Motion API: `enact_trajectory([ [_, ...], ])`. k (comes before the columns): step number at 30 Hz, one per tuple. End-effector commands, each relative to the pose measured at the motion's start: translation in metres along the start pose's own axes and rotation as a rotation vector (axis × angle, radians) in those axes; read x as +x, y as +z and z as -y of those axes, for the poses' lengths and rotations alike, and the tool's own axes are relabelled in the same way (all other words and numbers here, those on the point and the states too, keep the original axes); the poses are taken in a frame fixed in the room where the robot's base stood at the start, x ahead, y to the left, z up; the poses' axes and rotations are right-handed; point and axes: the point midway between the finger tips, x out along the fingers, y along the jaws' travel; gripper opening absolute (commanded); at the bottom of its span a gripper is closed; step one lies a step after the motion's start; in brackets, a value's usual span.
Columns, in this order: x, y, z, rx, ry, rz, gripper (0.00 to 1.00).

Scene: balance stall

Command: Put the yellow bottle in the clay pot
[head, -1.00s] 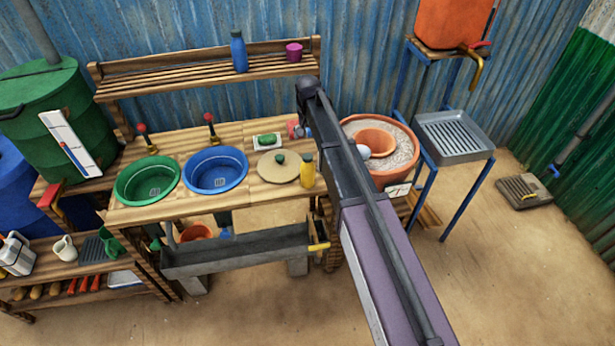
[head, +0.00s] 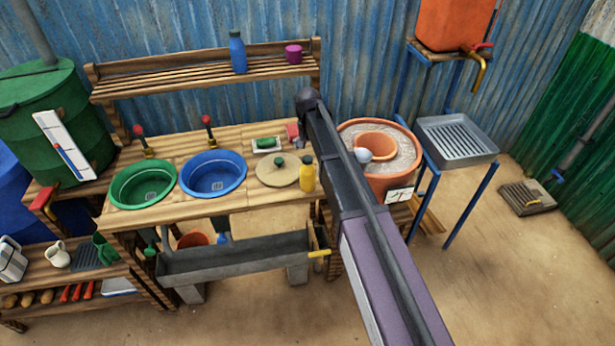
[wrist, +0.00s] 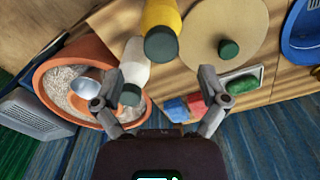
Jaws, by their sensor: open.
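The yellow bottle (head: 307,174) stands upright at the front right of the wooden counter. In the wrist view the yellow bottle (wrist: 160,18) shows from above, with its dark green cap, beyond my fingertips. The clay pot (head: 390,183) stands right of the counter; it holds pale sand around a smaller inner pot (head: 374,143). In the wrist view the clay pot (wrist: 50,72) is at the left. My gripper (wrist: 158,78) is open. A white bottle (wrist: 134,62) with a dark green cap stands near its left finger. My arm hides the gripper and white bottle in the head view.
A round lid (head: 278,171), green soap on a dish (head: 267,144) and a blue basin (head: 213,175) are left of the yellow bottle. A red block (wrist: 196,104) is near my right finger. A rounded silvery object (wrist: 84,86) is at the pot. A metal drain tray (head: 457,140) stands right.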

Motion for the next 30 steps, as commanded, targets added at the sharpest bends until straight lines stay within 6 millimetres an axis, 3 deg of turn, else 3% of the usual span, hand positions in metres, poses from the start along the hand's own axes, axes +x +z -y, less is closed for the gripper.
enact_trajectory([
  [8, 0.005, 0.0, 0.0, 0.0, 0.0, 0.0, 0.93],
  [30, 0.052, 0.003, 0.001, 0.001, 0.0, 0.0, 0.93],
])
